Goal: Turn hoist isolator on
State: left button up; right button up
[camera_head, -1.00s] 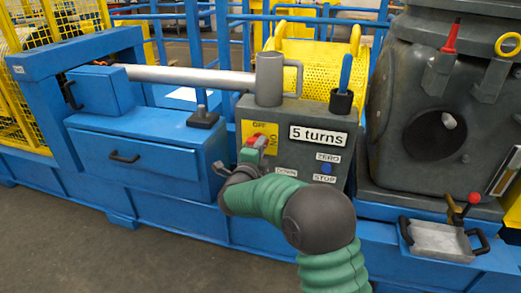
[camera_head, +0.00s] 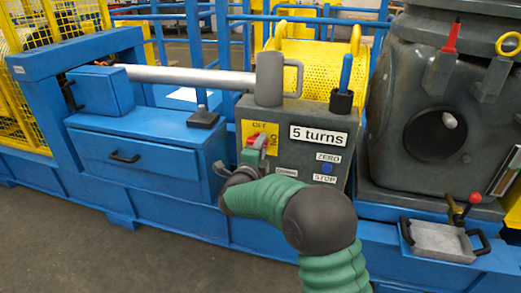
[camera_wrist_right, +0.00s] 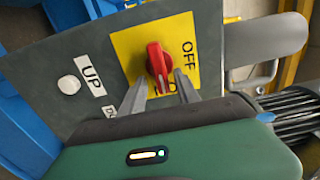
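The isolator is a red rotary knob (camera_wrist_right: 158,65) on a yellow plate (camera_wrist_right: 128,45) marked OFF, with a second label partly hidden by my fingers. In the right wrist view the knob's handle runs roughly up and down, its lower end toward the hidden label. My right gripper (camera_wrist_right: 161,80) has its two grey fingers apart, one on each side of the handle's lower end. I cannot tell whether they touch it. In the head view my right gripper (camera_head: 252,155) covers part of the yellow plate (camera_head: 247,129). My left gripper is not in view.
A grey handled cylinder (camera_head: 269,80) and a black cup (camera_head: 341,102) stand on top. A blue drawer unit (camera_head: 150,165) is close on the left.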

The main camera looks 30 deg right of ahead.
jog(key=p+v, duration=0.4)
jog(key=v, duration=1.3)
jog(key=shift+p, duration=0.4)
jog(key=shift+f, duration=0.1)
